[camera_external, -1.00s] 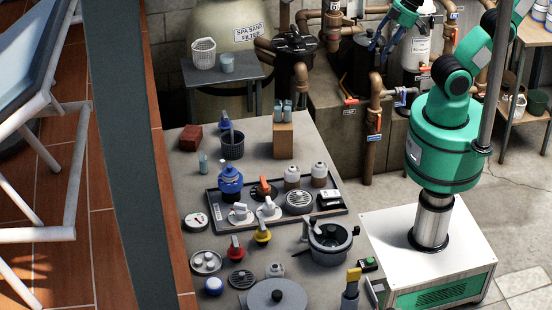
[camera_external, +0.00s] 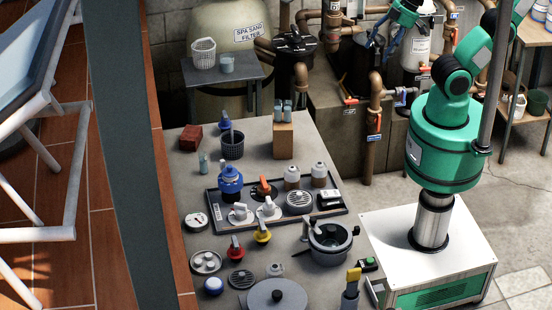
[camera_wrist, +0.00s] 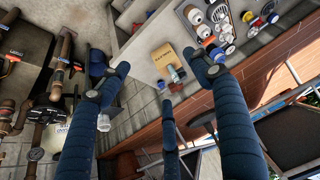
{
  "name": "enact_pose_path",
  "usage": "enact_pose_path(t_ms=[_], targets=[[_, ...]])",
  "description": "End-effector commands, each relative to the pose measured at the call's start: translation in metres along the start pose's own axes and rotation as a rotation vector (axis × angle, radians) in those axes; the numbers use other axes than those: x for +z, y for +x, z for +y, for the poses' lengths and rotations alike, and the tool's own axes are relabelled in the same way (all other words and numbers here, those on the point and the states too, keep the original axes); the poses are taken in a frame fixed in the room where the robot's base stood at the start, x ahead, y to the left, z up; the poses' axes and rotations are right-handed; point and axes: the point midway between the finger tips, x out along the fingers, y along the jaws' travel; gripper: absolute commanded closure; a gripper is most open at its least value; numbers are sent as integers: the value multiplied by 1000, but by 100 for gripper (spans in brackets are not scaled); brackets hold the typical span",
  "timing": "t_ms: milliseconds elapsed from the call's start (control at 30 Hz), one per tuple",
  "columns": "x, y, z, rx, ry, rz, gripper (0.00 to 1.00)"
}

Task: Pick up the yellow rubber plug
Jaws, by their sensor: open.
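The yellow plug (camera_external: 262,233), with a dark lower end, is on the grey bench top just in front of the black tray, right of a similar red plug (camera_external: 236,248). My gripper (camera_external: 388,38) has dark blue fingers and hangs high at the top right of the external view, far from the plug and beyond the bench. In the wrist view, its fingers (camera_wrist: 160,76) are spread open with nothing between them. The bench shows upside down there, and I cannot make out the yellow plug among its small items.
The black tray (camera_external: 330,218) holds several fittings, including a blue valve-like piece (camera_external: 230,182). A dark pot (camera_external: 330,240) stands right of the plug, and a yellow-topped tool (camera_external: 353,274) near the bench's front right. A wooden block (camera_external: 283,140) stands at the back. Brown pipes (camera_external: 374,110) rise below my gripper.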

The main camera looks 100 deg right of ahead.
Motion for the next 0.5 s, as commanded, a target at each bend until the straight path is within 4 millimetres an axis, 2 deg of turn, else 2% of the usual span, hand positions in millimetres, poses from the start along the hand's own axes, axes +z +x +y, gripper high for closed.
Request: enact_pose_path(t_ms=[167,267,500], targets=[[-11,2,-4,-9,-16,-4,36],[-24,6,-9,-19,-34,-9,36],[-73,24,-29,-58,-110,-25,36]])
